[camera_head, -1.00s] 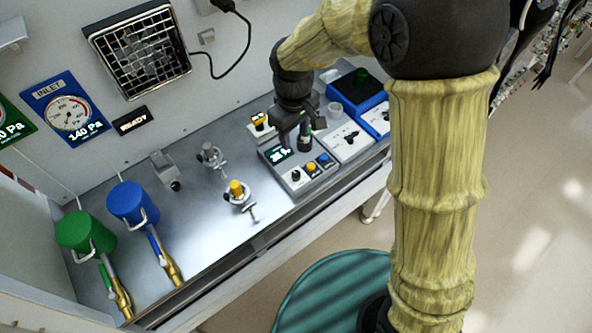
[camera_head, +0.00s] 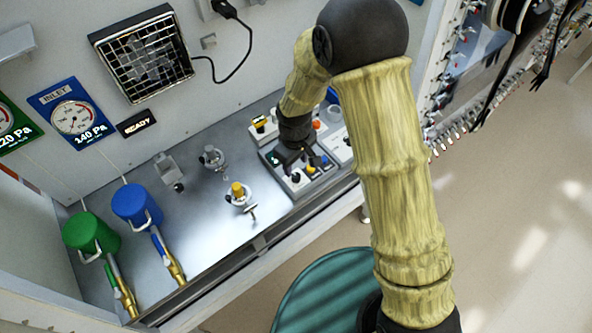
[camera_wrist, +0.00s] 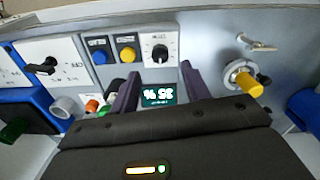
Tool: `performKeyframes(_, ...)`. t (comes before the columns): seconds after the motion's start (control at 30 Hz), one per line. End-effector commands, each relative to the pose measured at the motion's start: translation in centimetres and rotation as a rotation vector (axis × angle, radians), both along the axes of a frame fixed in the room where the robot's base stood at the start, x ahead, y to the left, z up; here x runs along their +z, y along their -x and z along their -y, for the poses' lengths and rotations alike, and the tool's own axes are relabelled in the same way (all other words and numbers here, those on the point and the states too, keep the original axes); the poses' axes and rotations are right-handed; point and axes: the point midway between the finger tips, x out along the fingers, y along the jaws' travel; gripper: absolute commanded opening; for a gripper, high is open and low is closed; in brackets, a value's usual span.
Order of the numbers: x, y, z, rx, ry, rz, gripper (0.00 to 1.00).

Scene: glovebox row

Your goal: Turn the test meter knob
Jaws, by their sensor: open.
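The test meter (camera_head: 308,183) is a grey box on the bench with a small display, a yellow button, a blue button and a black knob. In the wrist view, the black knob (camera_wrist: 160,53) sits on a white dial plate. The lit display (camera_wrist: 158,95), reading about 36 %, shows between my fingers. My gripper (camera_wrist: 159,74) is open and empty. Its two dark purple fingers point toward the dial plate, with the knob just beyond and between their tips.
A valve with a yellow cap (camera_head: 238,191) stands left of the meter, with a grey valve (camera_head: 212,157) behind it. Blue (camera_head: 135,203) and green (camera_head: 90,232) canisters stand at the far left. White modules (camera_wrist: 55,62) adjoin the meter's other side. Bare bench lies between.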

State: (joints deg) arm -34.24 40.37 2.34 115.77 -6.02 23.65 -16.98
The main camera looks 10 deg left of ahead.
Motion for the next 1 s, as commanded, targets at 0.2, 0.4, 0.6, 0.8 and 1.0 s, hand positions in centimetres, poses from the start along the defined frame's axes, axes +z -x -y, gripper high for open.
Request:
performKeyframes(0.2,-3.1,0.1,0.0,0.001,0.002,-0.004,0.47)
performKeyframes(0.4,-5.3,0.0,0.1,0.001,0.001,-0.002,0.47)
performKeyframes(0.6,-6.1,-0.1,0.1,0.000,0.000,0.000,0.47)
performKeyframes(0.8,-6.1,-0.1,0.0,0.000,-0.001,0.001,0.47)
performKeyframes(1.0,-6.1,-0.1,0.0,0.000,0.000,0.000,0.07)
